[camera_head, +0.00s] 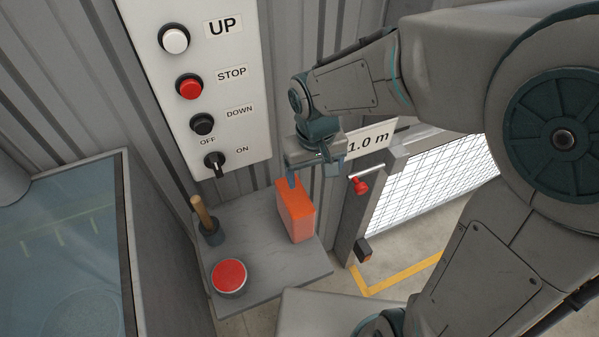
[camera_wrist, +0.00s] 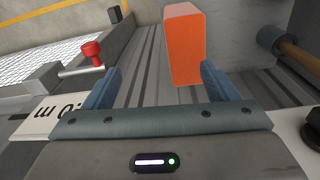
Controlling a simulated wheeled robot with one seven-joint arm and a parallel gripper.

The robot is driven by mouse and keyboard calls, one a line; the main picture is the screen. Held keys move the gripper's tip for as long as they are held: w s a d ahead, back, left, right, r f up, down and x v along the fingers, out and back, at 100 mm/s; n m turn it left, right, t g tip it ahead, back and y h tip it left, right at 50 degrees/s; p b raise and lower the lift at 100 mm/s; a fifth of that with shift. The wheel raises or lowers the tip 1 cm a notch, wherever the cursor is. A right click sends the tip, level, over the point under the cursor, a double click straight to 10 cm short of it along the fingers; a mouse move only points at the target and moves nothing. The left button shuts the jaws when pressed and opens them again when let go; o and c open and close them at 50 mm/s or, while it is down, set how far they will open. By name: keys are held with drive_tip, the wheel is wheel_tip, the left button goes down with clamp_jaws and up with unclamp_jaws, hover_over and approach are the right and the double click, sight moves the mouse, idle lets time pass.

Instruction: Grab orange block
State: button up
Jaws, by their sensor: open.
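The orange block (camera_head: 295,212) stands upright on a grey shelf (camera_head: 262,258) below the control panel. My gripper (camera_head: 291,180) is open, just above the top of the block in the head view. In the wrist view the orange block (camera_wrist: 185,45) shows ahead of my gripper (camera_wrist: 160,85), nearer the right finger than the left. The wrist view shows nothing between the fingers at their tips. I cannot tell whether a finger touches the block.
A wooden-handled tool (camera_head: 205,220) and a red push button (camera_head: 229,277) are on the shelf left of the block. The panel (camera_head: 205,85) with buttons is on the wall behind. A red-knobbed lever (camera_head: 360,185) and mesh gate (camera_head: 420,190) are at right.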

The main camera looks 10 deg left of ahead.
drive_tip(key=n, duration=0.1)
hover_over(293, 196)
drive_tip(key=shift+d+f+g+p, duration=0.1)
drive_tip(key=shift+f+g+p, duration=0.25)
drive_tip(key=shift+f, duration=0.25)
wheel_tip(293, 196, down, 8)
drive_tip(key=shift+r, duration=0.1)
drive_tip(key=shift+w+f+p, duration=0.15)
drive_tip(key=shift+f+p, duration=0.1)
drive_tip(key=shift+f, duration=1.25)
drive_tip(key=shift+w+f+p, duration=0.15)
drive_tip(key=shift+f+p, duration=0.1)
drive_tip(key=shift+f, duration=1.2)
drive_tip(key=c, duration=1.1)
drive_tip(key=shift+r, duration=0.2)
